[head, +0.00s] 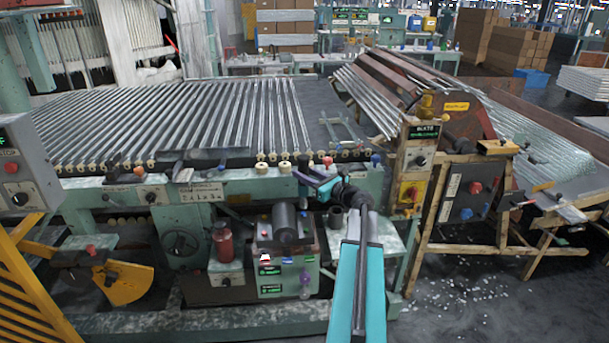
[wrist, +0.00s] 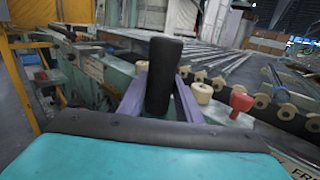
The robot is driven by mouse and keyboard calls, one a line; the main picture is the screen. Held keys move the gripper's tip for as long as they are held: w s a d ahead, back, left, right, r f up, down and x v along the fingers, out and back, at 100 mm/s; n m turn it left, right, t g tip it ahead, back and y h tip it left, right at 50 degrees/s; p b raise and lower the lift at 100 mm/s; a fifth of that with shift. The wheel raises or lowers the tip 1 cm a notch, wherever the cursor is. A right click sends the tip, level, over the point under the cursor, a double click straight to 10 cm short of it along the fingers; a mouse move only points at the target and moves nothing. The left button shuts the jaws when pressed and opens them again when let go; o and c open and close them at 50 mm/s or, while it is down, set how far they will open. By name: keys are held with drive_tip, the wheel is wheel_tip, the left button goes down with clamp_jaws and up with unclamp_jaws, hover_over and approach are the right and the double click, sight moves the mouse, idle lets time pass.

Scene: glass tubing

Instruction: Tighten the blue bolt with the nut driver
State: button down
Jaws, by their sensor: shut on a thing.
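My gripper (head: 309,179) is at the front rail of the roller table, with its purple fingers (wrist: 130,98) on both sides of a black cylindrical handle. I take this handle to be the nut driver (wrist: 161,74); it stands roughly upright in the grip and its lower end is hidden. In the head view, the nut driver (head: 303,164) is small and dark. A small blue piece, probably the blue bolt (head: 375,159), sits on the rail to the right of my gripper.
The red knob (head: 327,162) is on the rail between my gripper and the blue piece. Cream rollers (wrist: 201,93) line the rail close by. A dark cylinder (head: 285,222) and a red bottle (head: 222,241) stand below. The glass tubes (head: 230,110) lie behind the rail.

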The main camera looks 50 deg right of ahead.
drive_tip(key=shift+f+b, duration=1.15)
drive_tip(key=shift+f, duration=0.1)
drive_tip(key=shift+b, duration=0.85)
idle(1.2)
